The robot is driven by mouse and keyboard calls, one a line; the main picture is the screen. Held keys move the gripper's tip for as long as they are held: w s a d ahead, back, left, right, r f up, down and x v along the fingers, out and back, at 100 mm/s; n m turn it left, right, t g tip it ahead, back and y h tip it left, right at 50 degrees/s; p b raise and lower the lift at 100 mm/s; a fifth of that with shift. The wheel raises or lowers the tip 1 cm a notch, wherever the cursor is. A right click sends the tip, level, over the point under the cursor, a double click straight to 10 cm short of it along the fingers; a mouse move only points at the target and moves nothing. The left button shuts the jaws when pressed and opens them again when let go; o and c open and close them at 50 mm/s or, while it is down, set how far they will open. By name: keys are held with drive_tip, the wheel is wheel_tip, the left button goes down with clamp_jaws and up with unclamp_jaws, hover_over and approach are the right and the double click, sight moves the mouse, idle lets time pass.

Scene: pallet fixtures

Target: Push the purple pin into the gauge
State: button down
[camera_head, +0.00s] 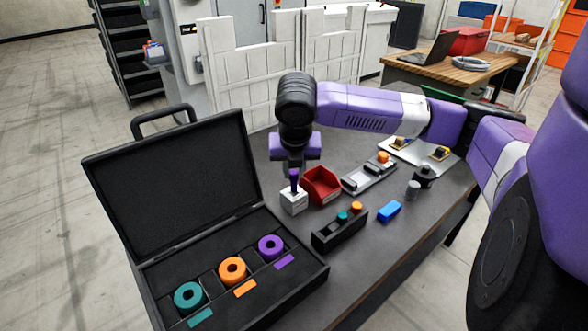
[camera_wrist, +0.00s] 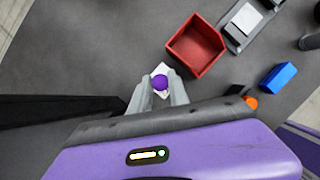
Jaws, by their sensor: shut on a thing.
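The purple pin (camera_head: 294,182) is upright between the fingers of my gripper (camera_head: 293,170). Its round purple top shows between the two grey fingers in the wrist view (camera_wrist: 160,82). The gauge, a small white block (camera_head: 294,202) with faint dark marks on its front, stands on the table right below the pin. In the wrist view a corner of the white block (camera_wrist: 160,69) shows behind the pin. The pin's lower end is at the block's top; I cannot tell how deep it sits. My gripper is shut on the pin.
An open black case (camera_head: 222,315) with teal, orange and purple rings lies to the left. A red bin (camera_head: 321,186) stands close to the gauge's right. A black rack (camera_head: 338,233) with teal and orange pins and a blue block (camera_head: 389,211) are in front and to the right.

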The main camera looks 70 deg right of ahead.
drive_tip(key=shift+f+b, duration=0.55)
drive_tip(key=shift+f, duration=0.3)
idle(0.3)
drive_tip(key=c, duration=0.8)
unclamp_jaws()
drive_tip(key=shift+o, duration=0.2)
drive_tip(key=shift+r, duration=0.1)
drive_tip(key=shift+r+p, duration=3.7)
drive_tip(key=shift+r, duration=0.7)
